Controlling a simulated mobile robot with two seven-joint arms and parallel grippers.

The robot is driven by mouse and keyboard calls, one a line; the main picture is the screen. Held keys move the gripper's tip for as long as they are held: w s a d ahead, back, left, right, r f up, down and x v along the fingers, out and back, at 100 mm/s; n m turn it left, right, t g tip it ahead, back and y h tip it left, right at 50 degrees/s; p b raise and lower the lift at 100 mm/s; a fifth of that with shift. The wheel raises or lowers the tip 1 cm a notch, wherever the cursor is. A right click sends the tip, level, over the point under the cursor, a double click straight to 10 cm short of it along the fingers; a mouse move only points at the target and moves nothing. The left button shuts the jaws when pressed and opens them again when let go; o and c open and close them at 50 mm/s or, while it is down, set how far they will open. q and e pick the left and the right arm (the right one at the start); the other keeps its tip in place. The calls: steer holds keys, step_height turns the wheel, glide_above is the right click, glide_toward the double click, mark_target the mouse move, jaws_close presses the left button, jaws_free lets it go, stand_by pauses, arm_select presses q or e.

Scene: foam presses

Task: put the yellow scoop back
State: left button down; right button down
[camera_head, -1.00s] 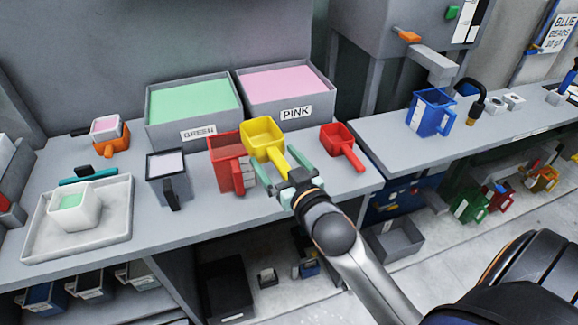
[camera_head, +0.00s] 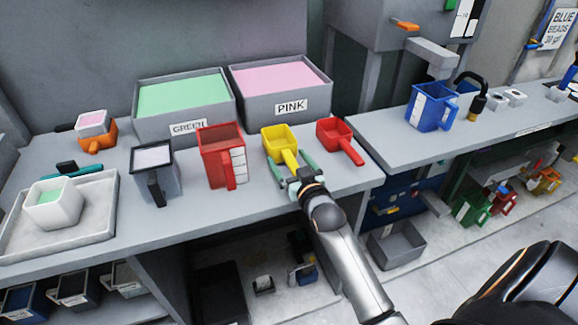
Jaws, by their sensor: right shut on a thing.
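The yellow scoop (camera_head: 279,140) is at the front part of the bench, between the red jug (camera_head: 220,155) and the red scoop (camera_head: 341,136). Its bowl looks upright, with the handle pointing towards me. My right gripper (camera_head: 293,168) comes from below right, its greenish fingers on either side of the handle, shut on it. The scoop looks at or very near bench level; I cannot tell whether it touches. My left gripper is not in view.
Behind stand the green bin (camera_head: 186,100) and the pink bin (camera_head: 283,88). A dark grey jug (camera_head: 155,172) and a white tray (camera_head: 92,232) with a white cup are to the left. A blue jug (camera_head: 430,106) stands on the right bench.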

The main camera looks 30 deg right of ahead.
steer(key=shift+f, duration=0.6)
steer(key=shift+f, duration=0.1)
jaws_free()
steer(key=shift+f, duration=0.1)
steer(key=v, duration=1.2)
steer(key=s+a+f+n+g+y, duration=0.2)
steer(key=s+a+f, duration=0.5)
steer(key=f, duration=0.4)
steer(key=s+a+f+n+g+y, duration=0.2)
steer(key=s+a+f+g+y, duration=0.2)
steer(key=s+a+f, duration=0.4)
step_height(320, 180, down, 3)
steer(key=shift+g, duration=0.9)
